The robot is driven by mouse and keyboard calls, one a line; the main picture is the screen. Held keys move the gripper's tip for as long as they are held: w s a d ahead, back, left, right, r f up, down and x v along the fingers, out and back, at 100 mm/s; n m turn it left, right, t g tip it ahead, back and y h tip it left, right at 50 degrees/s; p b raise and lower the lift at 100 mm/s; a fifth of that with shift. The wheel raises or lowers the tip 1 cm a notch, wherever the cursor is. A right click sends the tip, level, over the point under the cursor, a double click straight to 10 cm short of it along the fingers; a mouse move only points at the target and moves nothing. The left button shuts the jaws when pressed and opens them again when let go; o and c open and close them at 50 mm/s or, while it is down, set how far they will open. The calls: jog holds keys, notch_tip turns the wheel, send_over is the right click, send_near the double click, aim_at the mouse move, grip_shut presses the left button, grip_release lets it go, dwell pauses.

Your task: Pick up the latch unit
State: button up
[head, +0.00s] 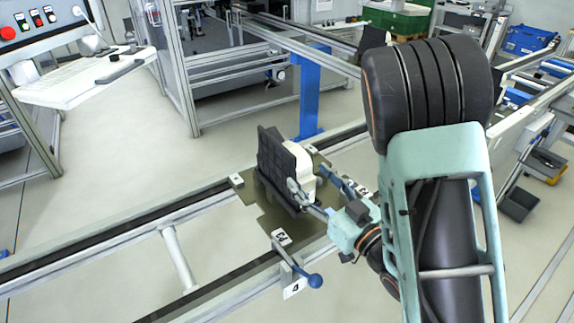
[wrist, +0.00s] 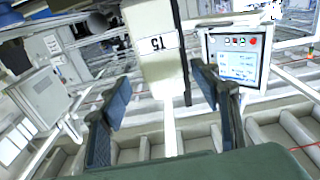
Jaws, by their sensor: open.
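The latch unit (head: 283,168), a black plate with a white body, stands upright on a flat pallet (head: 254,209) on the rail line. In the wrist view its white body (wrist: 160,68) carries a dark printed label and a black edge on its right. My gripper (head: 318,186) is at the near right side of the unit. In the wrist view the open fingers (wrist: 161,88) stand apart, one on each side of the white body, with gaps showing. The unit's far side is hidden.
A blue post (head: 309,95) stands behind the pallet. A blue-knobbed clamp lever (head: 312,281) sits at the pallet's near edge. A control panel (head: 35,25) with a white shelf (head: 85,80) is at the upper left.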

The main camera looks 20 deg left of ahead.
aim_at(308, 191)
jog(key=shift+s+d+f, duration=0.1)
jog(key=shift+s+f, duration=0.15)
jog(key=shift+f, duration=0.7)
jog(key=shift+a+f+b, duration=0.2)
jog(key=shift+f+b, duration=0.2)
jog(key=shift+f, duration=0.1)
jog(key=b, duration=0.1)
jog(key=a+b, duration=0.1)
jog(key=b, duration=0.1)
jog(key=shift+w+f, duration=0.15)
jog(key=shift+w, duration=0.15)
jog(key=w+a+b, duration=0.1)
jog(key=b, duration=0.3)
jog(key=x, duration=0.3)
jog(key=shift+a+r+p, duration=0.15)
jog(key=shift+r+p, duration=0.2)
jog(key=shift+p, duration=0.05)
jog(key=p+x, duration=0.1)
jog(key=x, duration=0.4)
jog(key=shift+r, duration=0.15)
jog(key=shift+s, duration=0.1)
jog(key=shift+c, duration=0.2)
jog(key=c, duration=1.5)
